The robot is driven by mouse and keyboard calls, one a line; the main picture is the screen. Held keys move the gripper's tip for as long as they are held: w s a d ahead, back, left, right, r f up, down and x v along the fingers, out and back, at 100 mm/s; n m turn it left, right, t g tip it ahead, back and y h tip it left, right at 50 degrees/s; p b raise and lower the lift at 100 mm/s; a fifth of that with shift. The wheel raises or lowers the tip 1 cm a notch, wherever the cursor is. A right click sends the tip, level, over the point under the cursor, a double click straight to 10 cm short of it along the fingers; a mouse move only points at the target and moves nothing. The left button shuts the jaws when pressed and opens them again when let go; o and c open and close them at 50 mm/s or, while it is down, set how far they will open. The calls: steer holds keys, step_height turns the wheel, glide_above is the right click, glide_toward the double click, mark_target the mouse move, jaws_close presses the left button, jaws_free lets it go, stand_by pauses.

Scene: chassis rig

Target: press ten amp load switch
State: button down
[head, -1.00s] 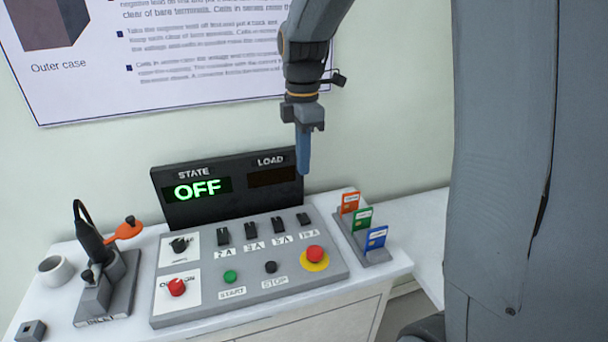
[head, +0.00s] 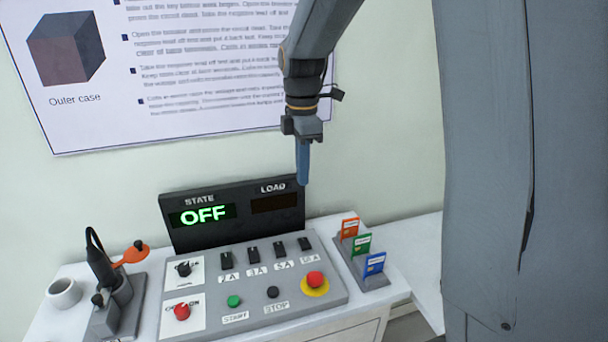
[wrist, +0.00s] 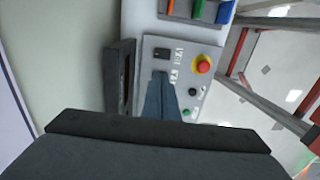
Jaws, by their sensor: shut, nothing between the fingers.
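The ten amp load switch (head: 304,244) is the rightmost of the row of black rocker switches on the grey console (head: 215,335); its label is blurred. In the wrist view a black switch (wrist: 162,55), apparently the same one, shows just beyond the fingertips. My gripper (head: 303,182) is shut and empty. It points down and appears in front of the upper right of the display, well above the switch in the picture.
The display (head: 235,215) behind the switches reads STATE OFF, with LOAD dark. A red emergency button (head: 315,280), green start button (head: 234,301) and black stop button (head: 273,292) sit in front. A card rack (head: 362,260) stands right; a black device (head: 112,285) stands left.

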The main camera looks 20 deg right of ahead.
step_height(320, 180, up, 10)
steer(key=w+b, duration=0.1)
steer(key=b, duration=0.2)
steer(key=shift+w, duration=0.2)
